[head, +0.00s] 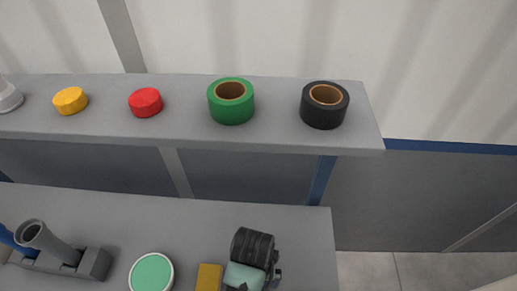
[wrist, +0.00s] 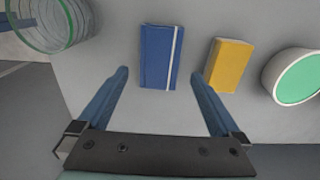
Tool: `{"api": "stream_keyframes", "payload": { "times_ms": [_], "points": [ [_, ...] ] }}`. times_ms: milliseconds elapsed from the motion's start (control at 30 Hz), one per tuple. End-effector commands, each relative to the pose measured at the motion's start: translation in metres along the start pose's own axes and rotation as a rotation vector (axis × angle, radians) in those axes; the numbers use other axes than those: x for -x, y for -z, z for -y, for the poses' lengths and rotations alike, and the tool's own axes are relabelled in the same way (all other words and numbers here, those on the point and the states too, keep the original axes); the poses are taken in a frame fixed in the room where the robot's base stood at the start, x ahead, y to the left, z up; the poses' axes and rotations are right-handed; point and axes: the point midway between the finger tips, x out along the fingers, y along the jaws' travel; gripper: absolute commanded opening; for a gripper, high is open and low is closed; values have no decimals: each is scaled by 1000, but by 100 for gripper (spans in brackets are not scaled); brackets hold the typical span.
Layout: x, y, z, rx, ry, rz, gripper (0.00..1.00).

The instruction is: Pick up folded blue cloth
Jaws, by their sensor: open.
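The folded blue cloth (wrist: 156,56) lies flat on a grey surface in the wrist view, a blue rectangle with a pale stripe along its right side. My gripper (wrist: 159,72) is open, with one blue finger to each side of the cloth's near end. The gap between the fingers is empty, and whether they touch the cloth cannot be told. In the head view the cloth cannot be made out; a dark and teal body at the bottom, seemingly part of my arm, may hide it.
A yellow block (wrist: 228,65) lies close right of the cloth, then a green-topped round tub (wrist: 295,76). A clear cylinder (wrist: 47,22) is at upper left. The shelf (head: 275,139) behind holds green tape (head: 231,107), black tape (head: 324,112) and red and yellow caps.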

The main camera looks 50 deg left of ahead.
Motion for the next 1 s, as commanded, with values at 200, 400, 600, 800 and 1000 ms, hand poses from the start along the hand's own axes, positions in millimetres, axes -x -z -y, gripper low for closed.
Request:
{"api": "stream_keyframes", "payload": {
  "times_ms": [200,400,600,800,1000],
  "points": [
    [-29,0,0,-1,0,1,100],
    [-42,0,0,-1,0,2,100],
    [-70,2,0,0,0,0,100],
    [-84,2,0,-1,0,-2,100],
    [-84,2,0,-1,0,-2,100]
  ]
}}
